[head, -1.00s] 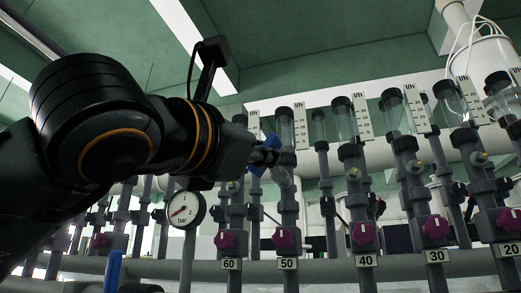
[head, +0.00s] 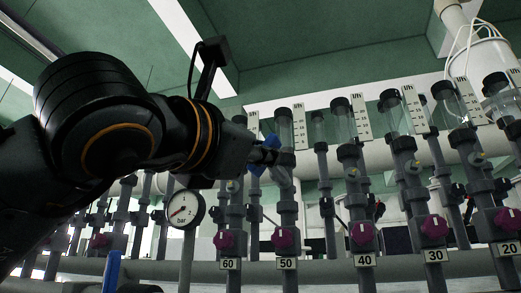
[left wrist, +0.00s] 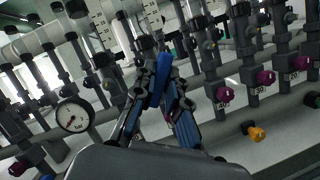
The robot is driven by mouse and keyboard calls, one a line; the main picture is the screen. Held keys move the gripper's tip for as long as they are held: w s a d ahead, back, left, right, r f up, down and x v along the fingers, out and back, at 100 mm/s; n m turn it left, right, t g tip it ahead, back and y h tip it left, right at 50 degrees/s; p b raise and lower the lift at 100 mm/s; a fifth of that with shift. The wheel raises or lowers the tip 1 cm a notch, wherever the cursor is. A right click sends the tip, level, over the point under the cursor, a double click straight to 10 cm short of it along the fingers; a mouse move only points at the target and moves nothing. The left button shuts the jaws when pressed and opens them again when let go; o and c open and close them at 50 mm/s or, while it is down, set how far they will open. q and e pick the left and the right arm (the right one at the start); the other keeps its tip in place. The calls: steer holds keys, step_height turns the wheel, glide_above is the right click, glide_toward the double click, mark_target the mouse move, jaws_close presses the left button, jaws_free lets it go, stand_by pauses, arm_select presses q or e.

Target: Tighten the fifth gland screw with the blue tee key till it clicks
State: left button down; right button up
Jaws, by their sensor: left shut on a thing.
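The blue tee key (head: 256,168) shows in the head view as small blue parts at the tip of my left arm, and as a blue bar (left wrist: 160,80) in the left wrist view. My left gripper (head: 268,156) is shut on it. In the left wrist view the fingers (left wrist: 158,72) close around the bar. The gripper is in front of the upper part of the pipe column marked 50 (head: 286,213). The gland screws cannot be made out, and I cannot tell whether the key sits on one.
Several upright columns with clear tubes and magenta knobs stand in a row, with plates such as 60 (head: 229,263) and 40 (head: 364,260). A pressure gauge (head: 184,208) stands just below my left arm. An orange knob (left wrist: 257,134) shows at the lower right in the left wrist view.

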arm_select(q)
steer(key=shift+w+d, duration=0.3)
steer(key=shift+w, duration=0.6)
steer(key=shift+m, duration=0.3)
steer(key=shift+r+m+g+h+p, duration=0.15)
steer(key=shift+m+g+h+p, duration=0.5)
steer(key=shift+m+p, duration=0.8)
steer(key=shift+m+g+p, duration=0.55)
steer(key=shift+m+p, duration=0.5)
steer(key=shift+m, duration=0.4)
steer(key=shift+m+g+p, duration=0.5)
steer(key=shift+m+p, duration=0.55)
steer(key=shift+m, duration=0.35)
steer(key=shift+f, duration=0.2)
steer(key=shift+b, duration=0.35)
steer(key=shift+n+t+b, duration=0.3)
steer(key=shift+n+b, duration=0.7)
steer(key=shift+b, duration=0.4)
